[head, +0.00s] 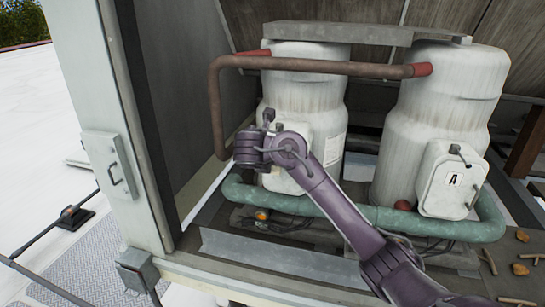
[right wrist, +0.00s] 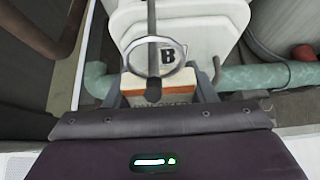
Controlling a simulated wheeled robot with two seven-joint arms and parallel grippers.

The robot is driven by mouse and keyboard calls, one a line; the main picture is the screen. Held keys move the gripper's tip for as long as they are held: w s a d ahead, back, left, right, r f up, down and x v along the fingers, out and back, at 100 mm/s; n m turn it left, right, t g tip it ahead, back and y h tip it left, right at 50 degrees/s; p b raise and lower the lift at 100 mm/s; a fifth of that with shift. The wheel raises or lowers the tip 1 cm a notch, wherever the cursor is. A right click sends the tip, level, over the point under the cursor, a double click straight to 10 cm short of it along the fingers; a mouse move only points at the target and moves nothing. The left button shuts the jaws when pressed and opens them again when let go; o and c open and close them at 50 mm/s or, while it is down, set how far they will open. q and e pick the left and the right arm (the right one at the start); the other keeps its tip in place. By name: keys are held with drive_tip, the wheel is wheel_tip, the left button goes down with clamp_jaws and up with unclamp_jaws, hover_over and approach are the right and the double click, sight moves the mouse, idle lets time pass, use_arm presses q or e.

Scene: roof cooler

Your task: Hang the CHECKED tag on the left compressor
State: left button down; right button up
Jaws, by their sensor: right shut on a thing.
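The left compressor (head: 305,95) is a worn white tank in the head view. My right gripper (head: 268,122) is in front of it, and my arm hides much of its white box. In the right wrist view that box (right wrist: 205,40) bears a black letter B. My right gripper (right wrist: 160,88) is shut on the orange and white CHECKED tag (right wrist: 133,87), whose lettering is partly hidden. The tag's ring (right wrist: 124,62) stands up above it. A dark peg (right wrist: 152,22) crosses the ring in the picture; I cannot tell whether the ring is around it. My left gripper is not in view.
The right compressor (head: 440,105) has a white box (head: 447,185) marked A. A brown pipe (head: 215,100) bends down left of the work area. A green pipe (head: 385,217) runs low in front. The cabinet wall (head: 95,120) stands at the left.

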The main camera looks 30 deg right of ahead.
drive_tip(key=o, duration=1.1)
drive_tip(key=shift+c, duration=0.2)
drive_tip(key=shift+a, duration=0.1)
